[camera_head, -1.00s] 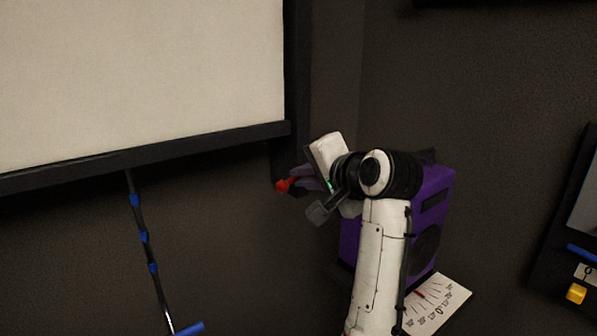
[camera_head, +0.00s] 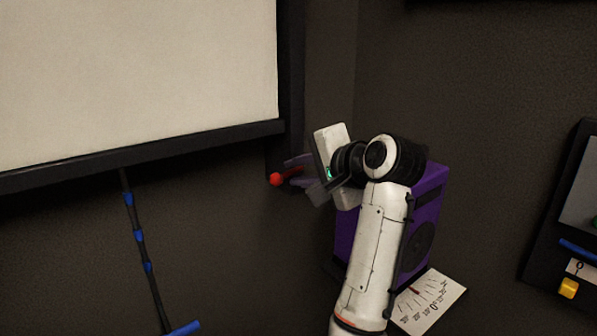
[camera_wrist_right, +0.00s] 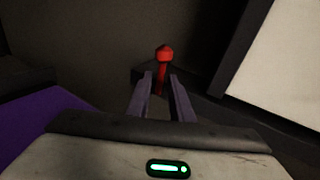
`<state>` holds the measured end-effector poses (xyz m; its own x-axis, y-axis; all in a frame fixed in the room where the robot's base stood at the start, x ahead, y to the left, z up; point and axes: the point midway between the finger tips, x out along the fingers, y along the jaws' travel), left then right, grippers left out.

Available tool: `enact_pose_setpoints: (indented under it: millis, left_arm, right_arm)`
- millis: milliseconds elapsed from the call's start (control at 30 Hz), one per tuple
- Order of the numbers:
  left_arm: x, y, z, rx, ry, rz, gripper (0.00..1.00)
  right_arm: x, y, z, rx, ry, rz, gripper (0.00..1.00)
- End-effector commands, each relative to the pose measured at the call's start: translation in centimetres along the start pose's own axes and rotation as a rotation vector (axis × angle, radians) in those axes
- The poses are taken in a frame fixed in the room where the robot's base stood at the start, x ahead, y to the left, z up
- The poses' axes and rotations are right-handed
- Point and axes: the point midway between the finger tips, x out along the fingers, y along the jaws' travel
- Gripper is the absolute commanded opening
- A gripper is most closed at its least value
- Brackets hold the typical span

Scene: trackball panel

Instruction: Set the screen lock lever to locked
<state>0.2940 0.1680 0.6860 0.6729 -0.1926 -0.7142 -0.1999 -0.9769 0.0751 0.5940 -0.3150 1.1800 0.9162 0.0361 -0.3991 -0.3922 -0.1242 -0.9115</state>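The screen lock lever has a red round knob (camera_head: 277,179) on a red stem, low beside the lower right corner of the big screen's frame. In the right wrist view the knob (camera_wrist_right: 164,52) stands straight ahead, above a dark mount. My right gripper (camera_head: 291,167) is close on the right of the lever. In the wrist view its two grey-purple fingers (camera_wrist_right: 162,82) are apart. The lower stem shows in line with the gap between them, and I cannot tell whether it is touched. My left gripper is not in view.
The screen (camera_head: 130,65) fills the upper left. A purple box (camera_head: 424,210) stands behind my right arm, with a white dial card (camera_head: 430,301) below it. A blue-banded rod (camera_head: 147,250) hangs at lower left. A dark panel (camera_head: 575,230) with a yellow knob (camera_head: 568,288) is at right.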

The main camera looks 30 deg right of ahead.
Motion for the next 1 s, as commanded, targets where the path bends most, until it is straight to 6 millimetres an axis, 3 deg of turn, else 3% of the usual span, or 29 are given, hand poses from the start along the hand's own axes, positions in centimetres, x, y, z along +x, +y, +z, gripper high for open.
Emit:
enact_pose_setpoints:
  millis: [367,800,1000]
  left_arm:
    - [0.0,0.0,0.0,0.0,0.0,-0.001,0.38]
    - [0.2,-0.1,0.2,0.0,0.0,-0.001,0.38]
    - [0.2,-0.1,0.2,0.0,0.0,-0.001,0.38]
  right_arm:
    - [-0.3,-0.1,0.0,-0.003,0.002,-0.003,0.28]
    - [-6.7,-0.1,-0.1,-0.002,0.003,-0.004,0.28]
    - [-7.6,0.0,0.0,-0.002,0.001,-0.001,0.28]
